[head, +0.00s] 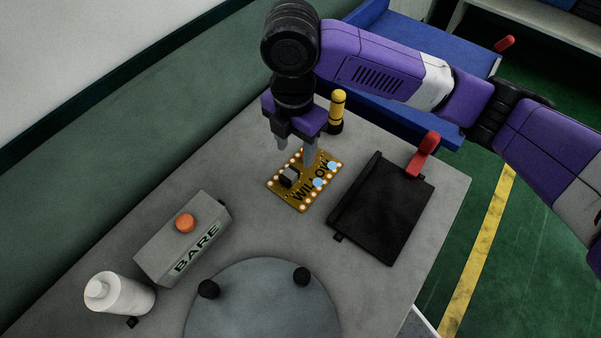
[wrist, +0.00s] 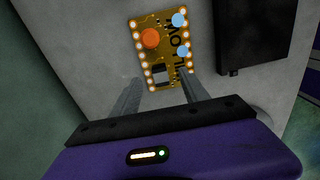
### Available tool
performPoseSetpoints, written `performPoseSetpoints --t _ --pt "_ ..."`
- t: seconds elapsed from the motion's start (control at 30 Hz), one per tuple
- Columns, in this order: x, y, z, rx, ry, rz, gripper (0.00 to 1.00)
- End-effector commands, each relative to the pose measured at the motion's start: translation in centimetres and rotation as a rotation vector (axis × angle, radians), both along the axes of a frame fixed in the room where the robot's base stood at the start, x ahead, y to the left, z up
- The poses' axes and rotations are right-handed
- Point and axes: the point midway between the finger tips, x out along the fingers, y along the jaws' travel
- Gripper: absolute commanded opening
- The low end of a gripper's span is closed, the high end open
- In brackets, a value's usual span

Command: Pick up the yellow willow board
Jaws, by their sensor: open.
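The yellow willow board (head: 301,196) lies flat on the grey table, with the word WILLOW, light blue round parts and a dark block on it. It also shows in the wrist view (wrist: 172,68), where an orange round part is visible on it too. My gripper (head: 295,158) points down at the board's far edge, its two fingers apart with nothing between them. In the wrist view the fingers (wrist: 158,82) reach toward the board's near end, one on each side. I cannot tell how high the fingertips are above the table.
A black flat panel (head: 383,210) with a red handle (head: 424,154) lies right of the board. A grey box marked BARE (head: 182,238), a white bottle (head: 119,294) and a round grey plate (head: 262,308) stand nearer. A yellow-topped cylinder (head: 337,107) is beside my gripper.

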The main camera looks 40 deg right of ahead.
Motion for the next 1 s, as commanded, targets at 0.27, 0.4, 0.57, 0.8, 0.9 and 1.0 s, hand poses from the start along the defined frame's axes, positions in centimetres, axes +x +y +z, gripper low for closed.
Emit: performPoseSetpoints --t 0.27,0.4,0.57,0.8,0.9,1.0 --pt "0.0 0.2 -3.1 0.002 0.000 -0.001 0.53" --pt "0.1 0.2 -5.2 0.002 0.000 -0.003 0.53" --pt "0.1 0.3 -6.5 0.003 -0.001 -0.001 0.53" --pt "0.1 0.3 -6.6 0.004 -0.003 0.000 0.53" --pt "0.1 0.3 -6.6 0.004 -0.003 -0.001 0.33" --pt "0.1 0.3 -6.6 0.004 -0.003 -0.001 0.13"
